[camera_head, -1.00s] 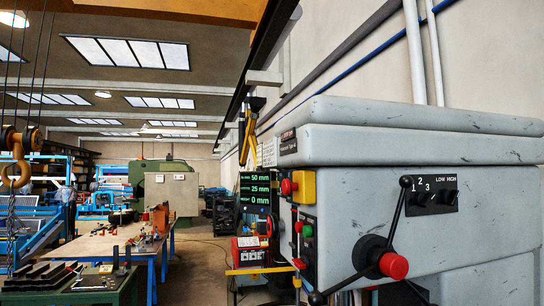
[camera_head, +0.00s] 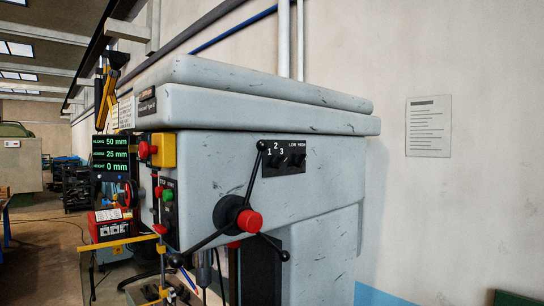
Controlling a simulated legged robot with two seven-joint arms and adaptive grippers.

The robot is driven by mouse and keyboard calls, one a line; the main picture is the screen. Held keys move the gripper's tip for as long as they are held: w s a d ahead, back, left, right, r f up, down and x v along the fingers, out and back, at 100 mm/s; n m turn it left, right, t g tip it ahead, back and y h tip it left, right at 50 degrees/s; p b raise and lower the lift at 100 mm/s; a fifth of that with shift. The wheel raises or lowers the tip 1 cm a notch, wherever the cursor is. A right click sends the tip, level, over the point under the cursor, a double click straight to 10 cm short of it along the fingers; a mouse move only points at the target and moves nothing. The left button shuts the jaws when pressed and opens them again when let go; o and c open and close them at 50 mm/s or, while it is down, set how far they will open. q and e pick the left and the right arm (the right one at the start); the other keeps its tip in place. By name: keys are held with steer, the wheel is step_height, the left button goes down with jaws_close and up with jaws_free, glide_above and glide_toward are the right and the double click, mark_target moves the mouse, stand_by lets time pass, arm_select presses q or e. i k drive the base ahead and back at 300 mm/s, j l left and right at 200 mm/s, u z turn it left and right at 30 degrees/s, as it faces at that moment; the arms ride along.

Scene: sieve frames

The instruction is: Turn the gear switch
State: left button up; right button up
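The gear switch is a small black knob (camera_head: 278,160) on a dark panel on the side of the grey machine (camera_head: 330,190). The panel carries the numbers 1, 2 and 3 above this knob. A second black knob (camera_head: 297,160) sits to its right under the words LOW HIGH. The exact pointing direction of either knob is too small to tell. Neither of my grippers shows in the head view.
A three-armed black handle with a red hub (camera_head: 249,221) sticks out below the panel. A yellow box with a red button (camera_head: 162,150) and a display (camera_head: 110,153) are at the left. A paper sheet (camera_head: 428,127) hangs on the wall at the right.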

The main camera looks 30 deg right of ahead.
mark_target(277, 161)
steer(key=l+z, duration=0.2)
steer(key=l, duration=0.4)
steer(key=l+z, duration=0.15)
steer(key=l, duration=0.45)
steer(key=l+z, duration=0.2)
steer(key=l, duration=0.4)
steer(key=i+l+z, duration=0.2)
steer(key=l, duration=0.35)
steer(key=k, duration=0.05)
